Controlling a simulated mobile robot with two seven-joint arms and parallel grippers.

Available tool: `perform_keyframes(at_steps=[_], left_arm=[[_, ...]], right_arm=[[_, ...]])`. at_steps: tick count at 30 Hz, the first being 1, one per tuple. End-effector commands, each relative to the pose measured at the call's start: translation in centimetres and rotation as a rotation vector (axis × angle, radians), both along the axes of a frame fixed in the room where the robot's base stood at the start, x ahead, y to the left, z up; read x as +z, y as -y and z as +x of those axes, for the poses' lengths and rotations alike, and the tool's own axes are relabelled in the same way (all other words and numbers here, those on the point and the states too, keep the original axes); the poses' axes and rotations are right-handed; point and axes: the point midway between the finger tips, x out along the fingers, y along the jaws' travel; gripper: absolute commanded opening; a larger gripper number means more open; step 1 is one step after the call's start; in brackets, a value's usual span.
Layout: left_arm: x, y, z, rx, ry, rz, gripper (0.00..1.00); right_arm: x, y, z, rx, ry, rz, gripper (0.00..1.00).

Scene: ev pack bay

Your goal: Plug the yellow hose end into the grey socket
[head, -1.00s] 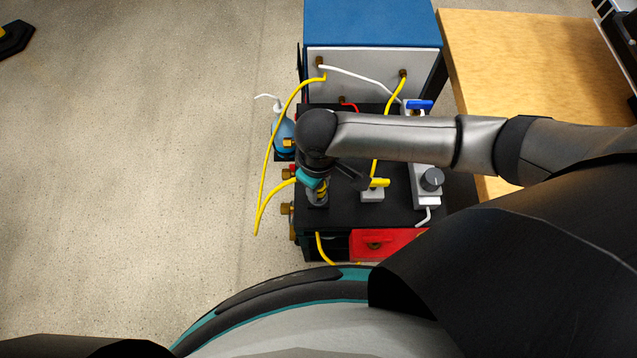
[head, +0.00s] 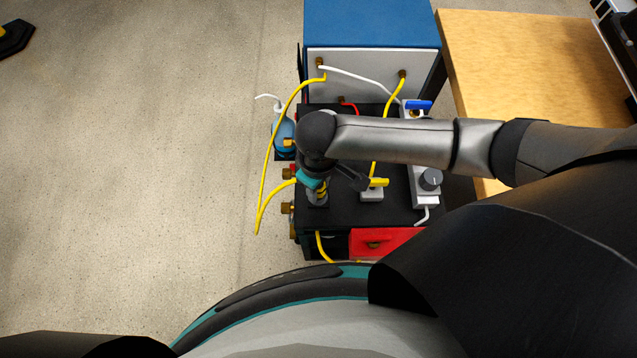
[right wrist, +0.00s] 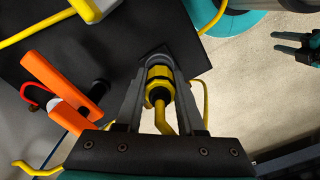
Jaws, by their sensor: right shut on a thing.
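The yellow hose end (right wrist: 160,78) is a ribbed fitting between the two fingers of my right gripper (right wrist: 158,72), which is shut on it. In the head view my right gripper (head: 317,188) is over the left part of the black bench top. The grey socket (right wrist: 155,53) seems to be the dark grey piece just beyond the hose end, mostly hidden by it and the fingers. I cannot tell whether the end is seated in it. What looks like my left gripper (right wrist: 290,44) shows small at the right wrist view's right edge, its fingers apart and empty.
A grey block (head: 372,196) with a yellow bar stands right of my gripper, and a grey box with a knob (head: 430,179) is farther right. Yellow hoses run from a blue-topped cabinet (head: 372,25). A red drawer (head: 400,240) is in front.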

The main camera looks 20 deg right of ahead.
Motion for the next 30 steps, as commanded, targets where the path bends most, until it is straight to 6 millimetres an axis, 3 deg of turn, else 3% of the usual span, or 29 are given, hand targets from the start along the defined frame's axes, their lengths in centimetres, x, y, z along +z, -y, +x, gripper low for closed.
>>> perform_keyframes(at_steps=[22, 23, 30], left_arm=[[0.17, 0.03, 0.00, 0.000, 0.000, 0.000, 0.45], [0.17, 0.03, 0.00, 0.000, 0.000, 0.000, 0.45], [0.16, 0.04, 0.00, 0.000, 0.000, -0.001, 0.45]], right_arm=[[-0.11, 0.06, -0.02, 0.000, -0.001, -0.002, 0.00], [-0.11, 0.06, -0.02, 0.000, -0.001, -0.002, 0.38], [-0.10, 0.05, -0.01, 0.000, 0.000, -0.001, 0.38]])
